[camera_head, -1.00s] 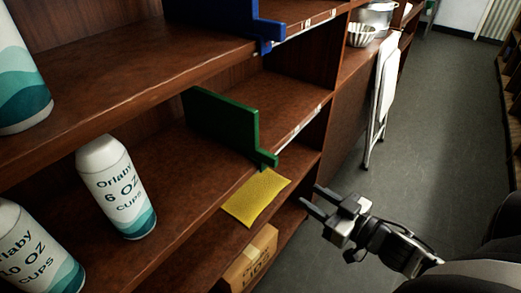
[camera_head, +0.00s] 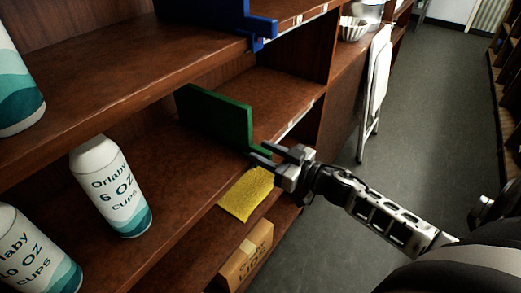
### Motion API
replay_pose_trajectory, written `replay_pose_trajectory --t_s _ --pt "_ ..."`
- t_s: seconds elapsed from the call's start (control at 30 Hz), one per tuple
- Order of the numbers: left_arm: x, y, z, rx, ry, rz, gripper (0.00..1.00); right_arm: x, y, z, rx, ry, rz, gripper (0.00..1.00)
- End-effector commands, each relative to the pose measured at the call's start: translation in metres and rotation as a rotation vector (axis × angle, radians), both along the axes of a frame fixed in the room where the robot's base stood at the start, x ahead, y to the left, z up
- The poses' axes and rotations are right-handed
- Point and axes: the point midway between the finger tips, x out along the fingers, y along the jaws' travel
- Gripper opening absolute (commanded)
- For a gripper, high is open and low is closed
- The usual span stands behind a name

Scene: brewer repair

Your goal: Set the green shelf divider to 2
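The green shelf divider (camera_head: 217,117) stands upright on the middle shelf, with a tab at its front lower end by the shelf edge. My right gripper (camera_head: 258,151) is at this tab, its two fingers apart on either side of it. The fingers partly hide the tab, and I cannot tell whether they touch it. A label strip (camera_head: 302,119) runs along the shelf edge to the right of the divider; its markings are too small to read. My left gripper is not in view.
A blue divider (camera_head: 205,14) stands on the shelf above. White cup containers (camera_head: 111,186) stand on the left. A yellow cloth-like piece (camera_head: 246,194) lies just below my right gripper, above a cardboard box (camera_head: 246,256). A folded white chair (camera_head: 376,80) leans beyond; the floor at right is clear.

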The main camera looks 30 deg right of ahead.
Motion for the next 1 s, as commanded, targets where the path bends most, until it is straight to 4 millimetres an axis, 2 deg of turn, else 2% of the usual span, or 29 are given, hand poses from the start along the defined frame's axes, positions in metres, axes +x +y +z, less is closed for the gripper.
replay_pose_trajectory --t_s 0.17,0.47,0.57,0.6,0.63,0.77,0.87,1.0 --pt "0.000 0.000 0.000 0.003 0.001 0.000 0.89 0.014 0.006 0.000 0.001 -0.001 -0.001 0.38" --pt "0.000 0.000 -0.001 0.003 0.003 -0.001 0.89 0.015 0.007 -0.001 0.001 0.001 -0.001 0.38" --pt "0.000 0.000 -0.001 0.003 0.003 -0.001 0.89 0.015 0.007 -0.001 0.001 0.001 -0.001 0.16" --pt "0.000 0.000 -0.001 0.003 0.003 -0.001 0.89 0.015 0.007 -0.001 0.001 0.001 -0.001 0.05" --pt "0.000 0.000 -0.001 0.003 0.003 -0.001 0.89 0.015 0.007 0.000 0.001 0.001 0.000 0.00" --pt "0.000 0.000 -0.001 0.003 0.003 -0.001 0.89 0.016 0.006 0.000 0.001 0.001 0.000 0.00" --pt "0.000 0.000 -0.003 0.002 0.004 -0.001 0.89 0.019 -0.001 -0.001 -0.003 0.001 0.001 0.00" --pt "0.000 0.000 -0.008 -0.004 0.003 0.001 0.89 0.032 -0.032 -0.003 -0.007 0.001 0.000 0.00"
